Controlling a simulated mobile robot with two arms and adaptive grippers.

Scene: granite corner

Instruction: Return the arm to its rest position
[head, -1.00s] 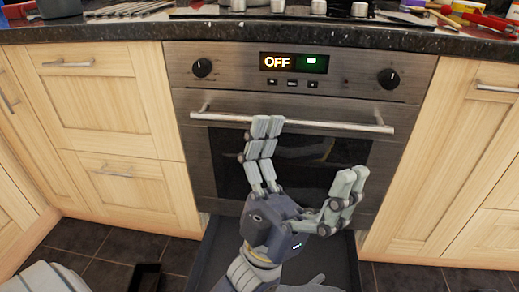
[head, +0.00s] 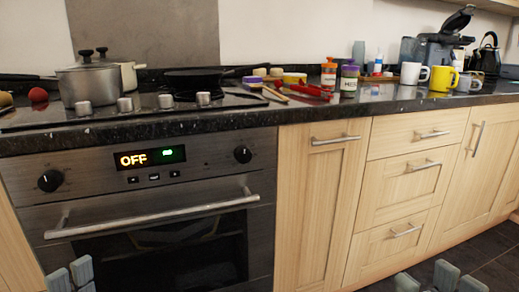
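The tips of my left gripper (head: 70,277) show at the bottom left edge, in front of the oven. Only the pale grey finger ends are in view, and the frame edge cuts off the rest. The tips of my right gripper (head: 425,281) show at the bottom edge, right of centre, below the drawers. Its finger ends stand apart with a gap between them, and I see nothing in the gap. Its palm and arm are out of view.
The oven (head: 150,190) is closed, with a bar handle (head: 150,215) across it. Above it, the dark counter (head: 300,117) holds a pot (head: 93,82), a pan (head: 200,77), jars, a white mug (head: 413,73) and a yellow mug (head: 442,79). Drawers (head: 395,195) are shut. Dark floor shows at lower right.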

